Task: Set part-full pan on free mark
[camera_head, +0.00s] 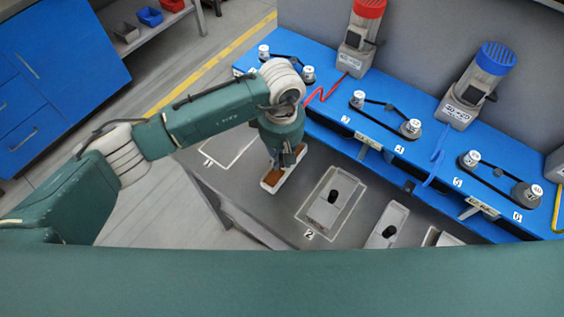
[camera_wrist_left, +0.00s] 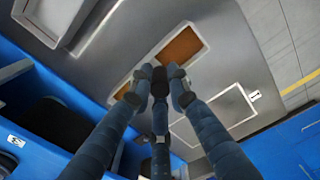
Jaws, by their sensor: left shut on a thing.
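My left gripper (camera_head: 285,157) is shut on the black knob of a light-rimmed pan (camera_head: 292,178) with brown filling at both ends. In the left wrist view the fingers (camera_wrist_left: 159,88) close on the knob, and the brown filling (camera_wrist_left: 180,48) shows beside them. The pan is between mark 1 and mark 2; whether it touches the table cannot be told. Mark 1 (camera_head: 209,163) is a bare white outline, also in the left wrist view (camera_wrist_left: 236,122). Mark 2 (camera_head: 305,221) surrounds a grey pan (camera_head: 325,213) with a black knob. My right gripper is not in view.
Further pans (camera_head: 375,240) stand to the right on the grey table (camera_head: 240,190). Behind it is a blue bench (camera_head: 330,113) with belt pulleys, a red-topped motor (camera_head: 355,50) and a blue-topped motor (camera_head: 470,95). Blue cabinets (camera_head: 60,80) stand at left.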

